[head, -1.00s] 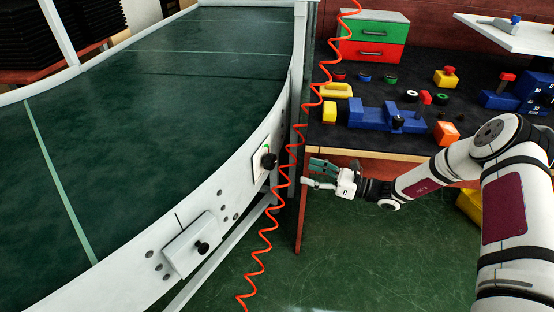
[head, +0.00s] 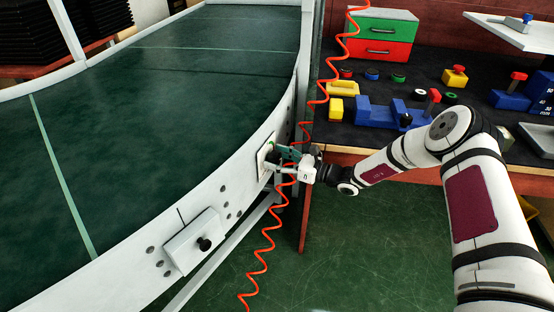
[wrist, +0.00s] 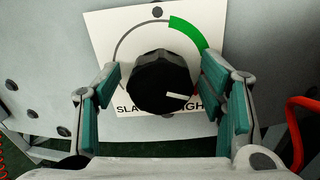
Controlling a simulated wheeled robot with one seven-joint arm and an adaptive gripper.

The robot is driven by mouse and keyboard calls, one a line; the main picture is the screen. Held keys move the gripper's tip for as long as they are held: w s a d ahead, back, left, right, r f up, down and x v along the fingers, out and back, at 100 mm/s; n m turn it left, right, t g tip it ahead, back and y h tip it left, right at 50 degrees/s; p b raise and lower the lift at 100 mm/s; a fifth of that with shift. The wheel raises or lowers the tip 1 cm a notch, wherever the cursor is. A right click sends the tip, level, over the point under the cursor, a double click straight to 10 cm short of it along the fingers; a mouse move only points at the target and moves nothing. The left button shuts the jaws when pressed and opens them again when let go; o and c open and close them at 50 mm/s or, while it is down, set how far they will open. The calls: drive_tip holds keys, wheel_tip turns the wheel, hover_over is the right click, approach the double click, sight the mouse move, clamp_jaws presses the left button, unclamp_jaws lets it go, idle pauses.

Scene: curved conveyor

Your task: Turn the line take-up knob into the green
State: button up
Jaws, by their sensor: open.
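The take-up knob (wrist: 160,82) is black and ridged, with a white pointer line aimed to the lower right, near the right-hand label. It sits on a white dial plate (wrist: 112,30) with a grey arc and a green band (wrist: 188,30) at the upper right. My gripper (wrist: 163,100) is open, with one teal-padded finger on each side of the knob; whether either pad touches it I cannot tell. In the head view my gripper (head: 279,160) is at the plate on the conveyor's side wall and mostly hides the knob.
A second black knob on a white box (head: 193,242) is on the conveyor side (head: 140,275), nearer me. A coiled orange hose (head: 268,235) hangs close by my gripper. A workbench (head: 390,155) with coloured blocks stands at the right.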

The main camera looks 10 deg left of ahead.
drive_tip(key=shift+c, duration=0.4)
drive_tip(key=c, duration=1.1)
drive_tip(key=shift+n, duration=0.3)
drive_tip(key=n+p, duration=0.1)
drive_tip(key=n, duration=0.5)
drive_tip(key=shift+s, duration=0.1)
drive_tip(key=n+p, duration=0.1)
drive_tip(key=n, duration=0.2)
drive_tip(key=shift+n, duration=0.3)
drive_tip(key=shift+s+a+f+n+p, duration=0.1)
drive_tip(key=shift+n+p, duration=0.6)
drive_tip(key=shift+n, duration=0.7)
